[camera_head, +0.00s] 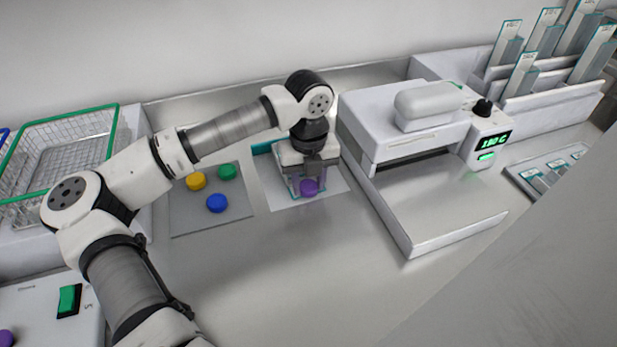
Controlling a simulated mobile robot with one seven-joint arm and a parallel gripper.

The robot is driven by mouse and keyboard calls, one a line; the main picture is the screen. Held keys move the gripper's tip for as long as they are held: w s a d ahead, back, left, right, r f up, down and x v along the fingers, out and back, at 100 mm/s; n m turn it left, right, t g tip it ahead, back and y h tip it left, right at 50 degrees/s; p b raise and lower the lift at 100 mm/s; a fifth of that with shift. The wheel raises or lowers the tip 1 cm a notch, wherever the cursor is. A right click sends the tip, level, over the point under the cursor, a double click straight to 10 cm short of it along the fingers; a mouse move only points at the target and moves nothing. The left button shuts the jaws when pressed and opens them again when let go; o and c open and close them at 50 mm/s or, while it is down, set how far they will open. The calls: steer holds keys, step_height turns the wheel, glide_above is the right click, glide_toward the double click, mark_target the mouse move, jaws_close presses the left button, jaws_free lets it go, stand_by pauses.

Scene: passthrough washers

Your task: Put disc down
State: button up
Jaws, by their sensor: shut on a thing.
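A purple disc (309,187) is between the fingertips of my gripper (308,186). My gripper points down and is shut on this disc, low over a white sheet (330,182). I cannot tell whether the disc touches the sheet. Yellow (196,181), green (228,171) and blue (217,203) discs lie on a grey mat (190,222) to the left of the gripper.
A white machine (390,140) with a green display and a front tray (430,210) stands right of the gripper. Wire baskets (62,150) are at the left. Upright holders (540,90) stand at the back right. Another purple disc (6,338) is at the lower left. Bare counter lies in front.

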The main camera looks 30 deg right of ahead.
mark_target(309, 186)
steer(key=shift+f+b, duration=0.25)
steer(key=shift+b, duration=0.05)
steer(key=o, duration=0.9)
steer(key=shift+r, duration=0.1)
steer(key=shift+o, duration=0.2)
steer(key=shift+r+p, duration=0.25)
steer(key=shift+p, duration=0.1)
step_height(309, 186, up, 12)
steer(key=b, duration=0.3)
steer(key=shift+f, duration=0.15)
